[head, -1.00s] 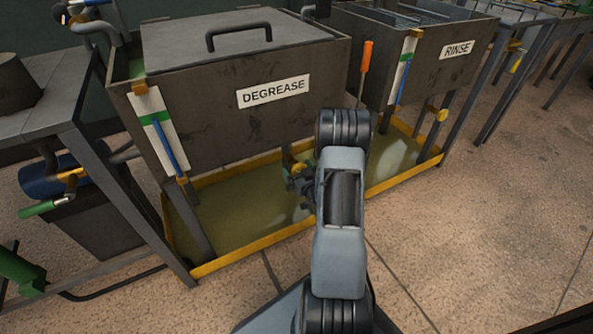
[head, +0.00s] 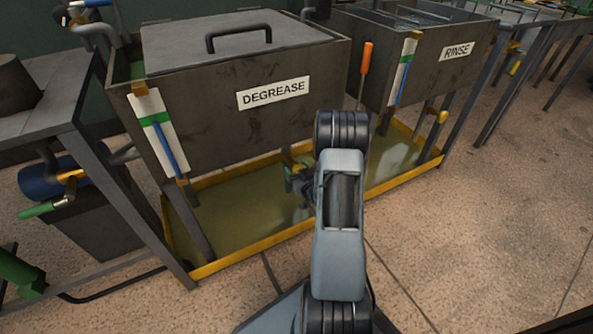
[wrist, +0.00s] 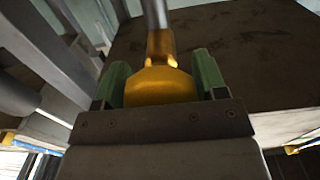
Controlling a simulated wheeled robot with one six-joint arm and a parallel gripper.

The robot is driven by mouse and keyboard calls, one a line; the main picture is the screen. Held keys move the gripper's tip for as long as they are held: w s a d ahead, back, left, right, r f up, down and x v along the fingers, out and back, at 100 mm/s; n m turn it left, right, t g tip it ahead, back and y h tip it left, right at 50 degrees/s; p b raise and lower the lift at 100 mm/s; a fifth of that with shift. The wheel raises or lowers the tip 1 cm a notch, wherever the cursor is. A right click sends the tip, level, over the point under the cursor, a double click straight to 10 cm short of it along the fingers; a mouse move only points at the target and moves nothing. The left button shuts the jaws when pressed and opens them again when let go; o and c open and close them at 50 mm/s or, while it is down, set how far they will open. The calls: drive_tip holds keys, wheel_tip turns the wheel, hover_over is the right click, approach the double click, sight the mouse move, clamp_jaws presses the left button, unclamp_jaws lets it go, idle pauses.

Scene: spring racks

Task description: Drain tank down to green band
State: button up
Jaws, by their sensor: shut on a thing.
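The DEGREASE tank (head: 215,115) is a dark metal box with a handled lid. On its front left corner is a white sight gauge (head: 168,160) with a green band (head: 155,118) near its upper part. A blue column (head: 168,147) in the gauge reaches about up to the band; the exact level is too small to tell. My gripper (head: 300,180) is below the tank's front edge, partly hidden by my arm. In the wrist view, its two green fingers are shut on a yellow valve handle (wrist: 160,87), whose stem meets a metal pipe (wrist: 156,14).
A yellow-rimmed tray (head: 250,234) with murky liquid lies under the tanks. The RINSE tank (head: 430,75) stands to the right, with its own gauge (head: 404,75). An orange-handled tool (head: 366,58) hangs between the tanks. The floor in front (head: 480,210) is clear.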

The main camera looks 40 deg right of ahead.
drive_tip(key=m, duration=0.4)
drive_tip(key=shift+a, duration=0.1)
drive_tip(key=shift+m, duration=2.5)
drive_tip(key=shift+p, duration=0.3)
drive_tip(key=o, duration=0.9)
drive_tip(key=s+a+p, duration=0.2)
drive_tip(key=s, duration=1.1)
drive_tip(key=shift+s+p, duration=0.3)
drive_tip(key=shift+p, duration=0.05)
